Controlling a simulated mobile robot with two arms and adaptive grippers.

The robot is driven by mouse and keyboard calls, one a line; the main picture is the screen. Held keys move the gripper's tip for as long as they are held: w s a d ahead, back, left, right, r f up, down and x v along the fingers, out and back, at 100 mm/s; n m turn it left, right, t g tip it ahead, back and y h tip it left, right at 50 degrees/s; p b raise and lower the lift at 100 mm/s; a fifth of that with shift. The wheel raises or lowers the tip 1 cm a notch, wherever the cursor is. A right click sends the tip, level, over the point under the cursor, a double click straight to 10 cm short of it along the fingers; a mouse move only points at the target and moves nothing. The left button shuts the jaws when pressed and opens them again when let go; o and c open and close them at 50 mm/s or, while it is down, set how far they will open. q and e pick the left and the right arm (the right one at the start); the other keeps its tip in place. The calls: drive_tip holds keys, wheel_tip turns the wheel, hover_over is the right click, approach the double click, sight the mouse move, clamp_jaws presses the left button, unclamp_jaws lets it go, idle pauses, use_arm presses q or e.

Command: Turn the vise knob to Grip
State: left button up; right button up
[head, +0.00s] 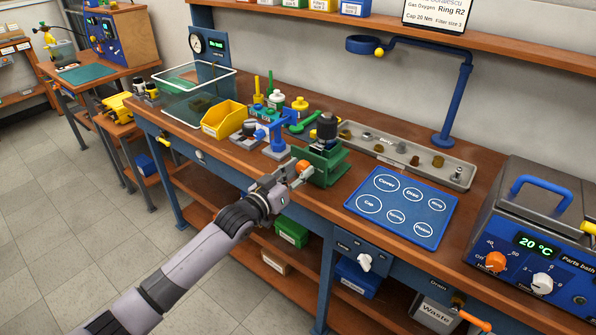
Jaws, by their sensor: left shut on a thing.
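The green vise (328,166) stands at the front edge of the bench, near the middle of the head view. A dark cylindrical part (327,130) sits upright in its top. The orange vise knob (303,166) is on the vise's front left side. My left gripper (298,174) is at this knob, shut on it, with its fingers hiding part of it. The knob's markings and the Grip label cannot be read from here. My right gripper is not in view.
A blue mat (403,232) with labelled circles lies right of the vise, with a grey parts tray (452,172) behind it. A blue stand (277,150) and yellow bin (224,119) are to the left. The parts bath (545,215) stands at the far right.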

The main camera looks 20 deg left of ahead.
use_arm(q)
drive_tip(key=shift+f, duration=0.15)
idle(0.3)
drive_tip(key=o, duration=1.2)
drive_tip(key=shift+c, duration=0.2)
drive_tip(key=shift+s, duration=0.1)
drive_tip(key=v, duration=1.1)
drive_tip(key=shift+s+a, duration=0.15)
drive_tip(key=shift+s, duration=0.25)
